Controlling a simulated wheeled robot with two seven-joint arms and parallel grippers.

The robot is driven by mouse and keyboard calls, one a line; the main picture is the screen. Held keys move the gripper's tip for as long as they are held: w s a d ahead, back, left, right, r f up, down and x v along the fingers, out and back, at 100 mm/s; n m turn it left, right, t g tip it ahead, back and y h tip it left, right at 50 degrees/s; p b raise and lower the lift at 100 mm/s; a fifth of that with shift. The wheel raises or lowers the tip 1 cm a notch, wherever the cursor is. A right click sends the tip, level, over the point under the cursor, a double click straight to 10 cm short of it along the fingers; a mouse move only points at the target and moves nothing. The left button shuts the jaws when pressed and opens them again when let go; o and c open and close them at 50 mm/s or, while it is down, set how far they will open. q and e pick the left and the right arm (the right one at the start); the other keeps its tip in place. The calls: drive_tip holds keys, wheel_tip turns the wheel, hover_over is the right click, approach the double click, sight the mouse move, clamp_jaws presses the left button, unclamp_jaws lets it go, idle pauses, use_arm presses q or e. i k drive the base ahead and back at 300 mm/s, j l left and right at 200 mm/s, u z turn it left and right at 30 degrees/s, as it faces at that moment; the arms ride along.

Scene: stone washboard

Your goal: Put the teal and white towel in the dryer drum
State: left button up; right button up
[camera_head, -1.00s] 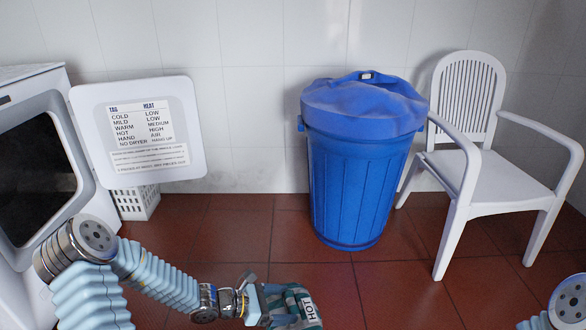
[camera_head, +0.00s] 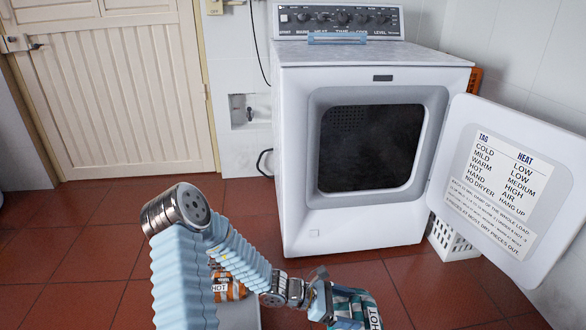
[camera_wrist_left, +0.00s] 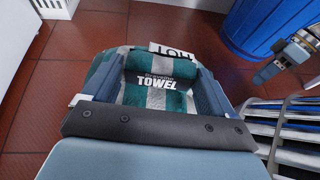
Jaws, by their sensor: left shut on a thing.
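The teal and white towel (camera_head: 352,304) is folded and carries a "HOT" tag. My left gripper (camera_head: 328,303) is shut on it and holds it low at the bottom of the head view, in front of the dryer. In the left wrist view the towel (camera_wrist_left: 150,70) sits between the two fingers, its "TOWEL" label facing the camera. The dryer (camera_head: 300,215) stands ahead with its door (camera_head: 555,180) swung open to the right. Its dark drum opening (camera_head: 370,148) is unobstructed, above and beyond the towel. My right gripper (camera_wrist_left: 285,58) seems to show at the right of the wrist view; its jaws are unclear.
An orange and white item (camera_head: 235,288) with a "HOT" tag is partly hidden behind my left arm. A white basket (camera_head: 450,240) stands under the open door. A blue bin (camera_wrist_left: 262,30) shows in the wrist view. The red floor before the dryer has free room.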

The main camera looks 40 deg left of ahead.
sight(360, 177)
drive_tip(key=i+l+u, duration=0.25)
drive_tip(key=u, duration=0.2)
drive_tip(key=i+l+u, duration=0.25)
drive_tip(key=u, duration=0.25)
drive_tip(key=i+l+u, duration=0.1)
drive_tip(key=l+u, duration=0.35)
drive_tip(key=i+l+u, duration=0.1)
drive_tip(key=l+u, duration=0.35)
